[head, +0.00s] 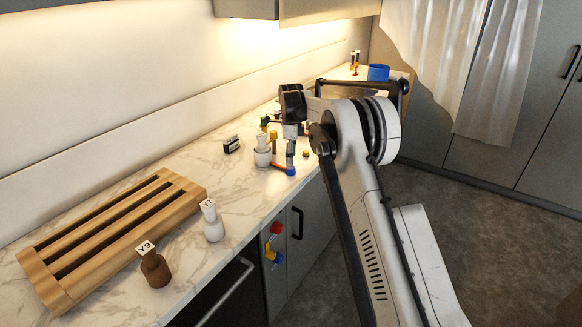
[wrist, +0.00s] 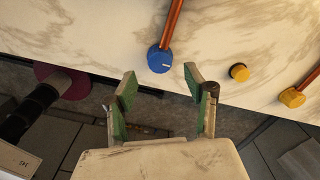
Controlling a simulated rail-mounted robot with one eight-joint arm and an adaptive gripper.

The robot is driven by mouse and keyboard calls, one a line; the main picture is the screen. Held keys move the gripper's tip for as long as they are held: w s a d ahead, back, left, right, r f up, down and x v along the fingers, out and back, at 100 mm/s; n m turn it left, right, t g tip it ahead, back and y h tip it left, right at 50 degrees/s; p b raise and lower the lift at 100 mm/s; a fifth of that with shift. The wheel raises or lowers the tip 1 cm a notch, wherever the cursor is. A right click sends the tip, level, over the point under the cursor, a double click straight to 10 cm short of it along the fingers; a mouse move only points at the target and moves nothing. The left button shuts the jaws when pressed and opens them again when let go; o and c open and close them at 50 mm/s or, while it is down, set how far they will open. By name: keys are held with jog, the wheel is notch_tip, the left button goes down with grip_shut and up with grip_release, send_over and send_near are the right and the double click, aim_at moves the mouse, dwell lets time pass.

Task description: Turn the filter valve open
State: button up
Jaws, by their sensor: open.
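A blue knob-like end (wrist: 160,60) on a copper-coloured rod (wrist: 173,22) lies at the counter edge; it also shows in the head view (head: 290,171). My gripper (wrist: 160,78) is open and empty, pointing at this blue end, which appears between and just past the fingertips. In the head view my gripper (head: 290,158) hangs down over the counter edge near it. Red, blue and yellow valve-like parts (head: 275,241) sit on the cabinet front below. No label shows which part is the filter valve. I cannot tell whether the fingers touch the blue end.
A yellow knob (wrist: 239,72) and a yellow-ended copper rod (wrist: 291,97) lie right of the blue end. A white vessel (head: 262,152) stands close by. A wooden rack (head: 172,180), a white bottle (head: 213,222) and a brown bottle (head: 155,269) are on the near counter.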

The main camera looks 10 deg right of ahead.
aim_at(291, 168)
jog(key=shift+f, duration=2.6)
jog(key=shift+c, duration=0.2)
jog(key=c, duration=1.1)
jog(key=shift+n, duration=0.3)
jog(key=n+b, duration=0.2)
jog(key=b, duration=0.1)
jog(key=shift+f+n, duration=0.15)
jog(key=shift+n, duration=0.25)
jog(key=n+b, duration=0.3)
jog(key=n, duration=0.2)
jog(key=shift+w+n, duration=0.1)
jog(key=shift+n, duration=0.2)
jog(key=n+b, duration=0.1)
jog(key=n, duration=0.3)
jog(key=shift+b, duration=0.4)
jog(key=shift+n+b, duration=0.55)
jog(key=shift+n, duration=1.95)
jog(key=shift+r, duration=0.2)
